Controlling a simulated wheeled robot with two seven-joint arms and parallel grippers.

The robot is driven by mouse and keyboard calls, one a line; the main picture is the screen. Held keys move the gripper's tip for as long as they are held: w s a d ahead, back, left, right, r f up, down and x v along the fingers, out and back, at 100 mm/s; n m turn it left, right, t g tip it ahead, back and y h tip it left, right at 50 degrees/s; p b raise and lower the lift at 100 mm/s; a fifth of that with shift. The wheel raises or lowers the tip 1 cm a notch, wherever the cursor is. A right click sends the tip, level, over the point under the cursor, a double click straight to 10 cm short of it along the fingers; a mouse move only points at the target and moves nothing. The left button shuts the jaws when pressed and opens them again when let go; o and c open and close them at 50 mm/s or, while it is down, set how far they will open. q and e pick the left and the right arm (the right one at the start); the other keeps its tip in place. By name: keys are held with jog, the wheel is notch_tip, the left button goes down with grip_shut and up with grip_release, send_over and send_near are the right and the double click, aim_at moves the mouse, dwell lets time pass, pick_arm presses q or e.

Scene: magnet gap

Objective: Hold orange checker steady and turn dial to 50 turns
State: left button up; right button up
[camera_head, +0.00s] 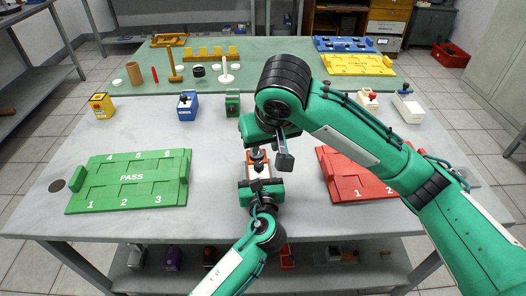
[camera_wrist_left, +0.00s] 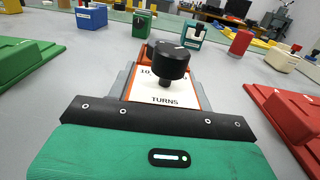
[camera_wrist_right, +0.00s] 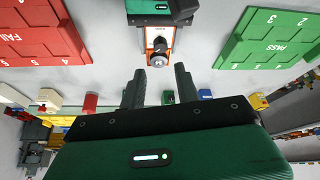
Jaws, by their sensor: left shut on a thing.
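The orange checker (camera_head: 258,168) stands on the grey table between the green and red trays. Its black dial (camera_wrist_left: 168,60) sits on top, above a white face reading TURNS; the other lettering is partly hidden by the dial, so I cannot read the setting. My left gripper (camera_head: 260,184) is shut on the orange checker, one grey finger along each side. My right gripper (camera_wrist_right: 160,82) is open and empty. Its fingers point toward the dial, which also shows in the right wrist view (camera_wrist_right: 157,60), and are apart from it.
The green PASS tray (camera_head: 131,178) lies left and the red FAIL tray (camera_head: 345,186) right, partly behind my right arm. Yellow (camera_head: 102,106), blue (camera_head: 187,105) and green (camera_head: 232,104) checkers stand farther back. A green mat beyond holds wooden and plastic pieces.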

pick_arm(q)
jog(key=shift+f, duration=0.1)
pick_arm(e)
jog(key=shift+v, duration=1.2)
pick_arm(q)
jog(key=o, duration=1.2)
jog(key=shift+s, duration=0.1)
